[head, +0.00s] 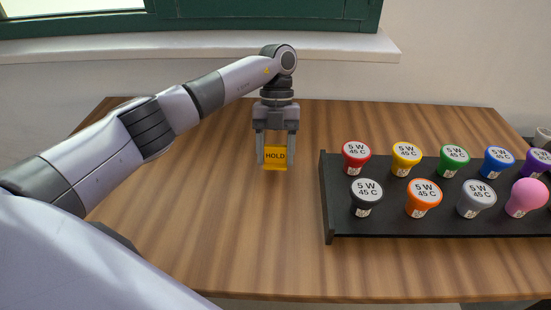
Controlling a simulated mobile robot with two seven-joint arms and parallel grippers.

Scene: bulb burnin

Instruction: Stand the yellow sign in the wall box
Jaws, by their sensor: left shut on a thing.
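My left gripper (276,155) points down over the left-middle part of the table. It is shut on the yellow sign (275,156), which reads HOLD and stands upright between the fingers. I cannot tell whether the sign's lower edge touches the table. I see no wall box in this view. My right gripper is not in view.
A black rack (440,236) on the wooden table (225,230) holds several coloured bulbs, such as a red one (356,155) and a pink one (526,197). It stands right of my left gripper. A white window sill (200,44) runs behind. The table's front left is clear.

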